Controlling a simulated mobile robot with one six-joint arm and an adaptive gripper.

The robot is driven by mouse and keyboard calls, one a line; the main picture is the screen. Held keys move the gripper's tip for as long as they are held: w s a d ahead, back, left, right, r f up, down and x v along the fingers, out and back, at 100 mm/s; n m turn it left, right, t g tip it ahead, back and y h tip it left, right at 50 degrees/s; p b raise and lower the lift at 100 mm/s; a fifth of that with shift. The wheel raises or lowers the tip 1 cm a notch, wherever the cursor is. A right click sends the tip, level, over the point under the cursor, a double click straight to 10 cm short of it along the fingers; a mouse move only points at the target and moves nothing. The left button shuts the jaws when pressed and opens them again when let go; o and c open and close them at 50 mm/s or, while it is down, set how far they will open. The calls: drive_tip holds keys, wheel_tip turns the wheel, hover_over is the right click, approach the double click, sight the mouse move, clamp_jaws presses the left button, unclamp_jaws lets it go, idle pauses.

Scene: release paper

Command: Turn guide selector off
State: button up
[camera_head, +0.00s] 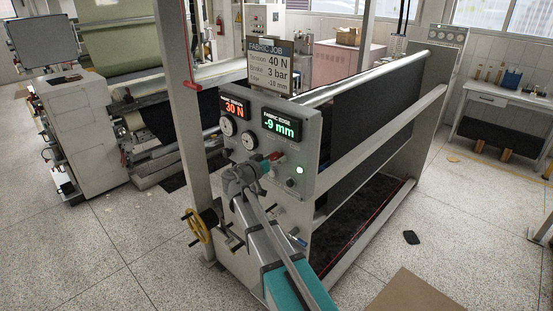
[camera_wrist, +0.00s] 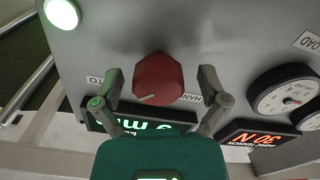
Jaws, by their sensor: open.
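The guide selector is a red faceted knob (camera_wrist: 157,78) on the grey panel, with a short white pointer mark on its lower-left side in the wrist view. A partly hidden label (camera_wrist: 190,97) reading "HAN" is to its right; another partly hidden label (camera_wrist: 96,80) ending in "TO" is to its left. My gripper (camera_wrist: 160,88) is open, one finger on each side of the knob, with gaps visible. In the head view, the gripper is at the panel's front and a small red part (camera_head: 279,154) shows beside it.
The panel carries a lit green lamp (camera_head: 299,170), a dark knob (camera_head: 291,183), dials (camera_head: 228,127), a red "30 N" display (camera_head: 233,108) and a green "-9 mm" display (camera_head: 281,125). A yellow handwheel (camera_head: 198,226) is at lower left. A white post (camera_head: 186,110) stands left.

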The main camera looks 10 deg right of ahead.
drive_tip(key=shift+c, duration=0.2)
drive_tip(key=c, duration=1.1)
drive_tip(key=shift+n, duration=0.3)
drive_tip(key=n, duration=0.8)
drive_tip(key=o, duration=1.1)
